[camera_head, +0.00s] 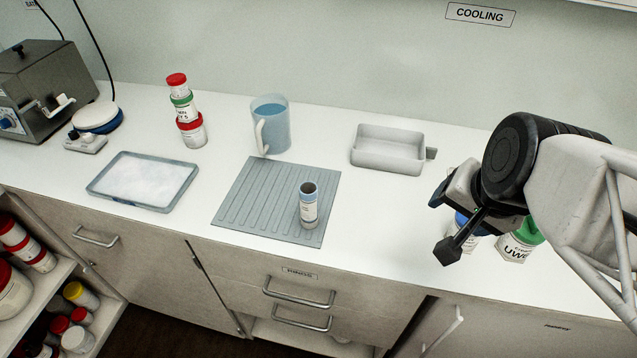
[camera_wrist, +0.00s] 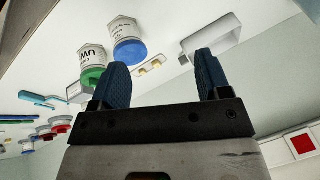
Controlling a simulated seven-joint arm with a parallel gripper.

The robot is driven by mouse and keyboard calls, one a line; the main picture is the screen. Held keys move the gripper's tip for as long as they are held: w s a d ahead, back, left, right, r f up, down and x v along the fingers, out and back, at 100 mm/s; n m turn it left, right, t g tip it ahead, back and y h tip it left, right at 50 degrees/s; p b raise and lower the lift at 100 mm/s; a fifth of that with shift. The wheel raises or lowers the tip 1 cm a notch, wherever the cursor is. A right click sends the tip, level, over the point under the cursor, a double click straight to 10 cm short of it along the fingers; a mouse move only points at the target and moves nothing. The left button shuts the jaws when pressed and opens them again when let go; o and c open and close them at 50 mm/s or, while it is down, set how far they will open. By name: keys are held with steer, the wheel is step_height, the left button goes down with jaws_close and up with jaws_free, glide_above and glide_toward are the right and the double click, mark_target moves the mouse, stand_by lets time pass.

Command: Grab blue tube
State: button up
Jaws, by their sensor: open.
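A small upright tube (camera_head: 308,206) with a grey-blue body, a pale label and an open dark top stands on the right part of the grey ribbed mat (camera_head: 250,185). A container with a blue lid (camera_head: 461,219) is partly hidden behind my gripper; its blue lid also shows in the wrist view (camera_wrist: 130,52). My gripper (camera_head: 444,222) is open and empty, to the right of the mat and apart from the tube. In the wrist view its two blue fingers (camera_wrist: 160,72) stand wide apart with nothing between them. The tube on the mat is not clearly visible there.
A green-lidded jar (camera_head: 519,238) stands beside the blue-lidded container. A blue jug (camera_head: 272,125), a white tray (camera_head: 387,151) and stacked jars (camera_head: 186,110) stand further back. A shallow tray (camera_head: 143,181) lies left. The counter between mat and gripper is clear.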

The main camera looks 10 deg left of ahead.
steer(key=w+a+f+m+t+y, duration=0.2)
steer(key=a+m, duration=0.4)
steer(key=a, duration=0.3)
steer(key=m+t+y, duration=0.2)
steer(key=m+t, duration=0.3)
steer(key=m, duration=1.4)
glide_toward(311, 206)
steer(key=x, duration=0.4)
steer(key=shift+w+d+r, duration=0.1)
steer(key=shift+w+r, duration=0.1)
steer(key=shift+r, duration=0.1)
steer(key=shift+s+a+f+m+t, duration=0.2)
steer(key=shift+f+m+t, duration=0.3)
steer(key=shift+m, duration=0.7)
steer(key=shift+w+f, duration=0.1)
steer(key=shift+f, duration=0.05)
steer(key=shift+x, duration=1.2)
steer(key=shift+w+a, duration=0.1)
steer(key=shift+x, duration=2.5)
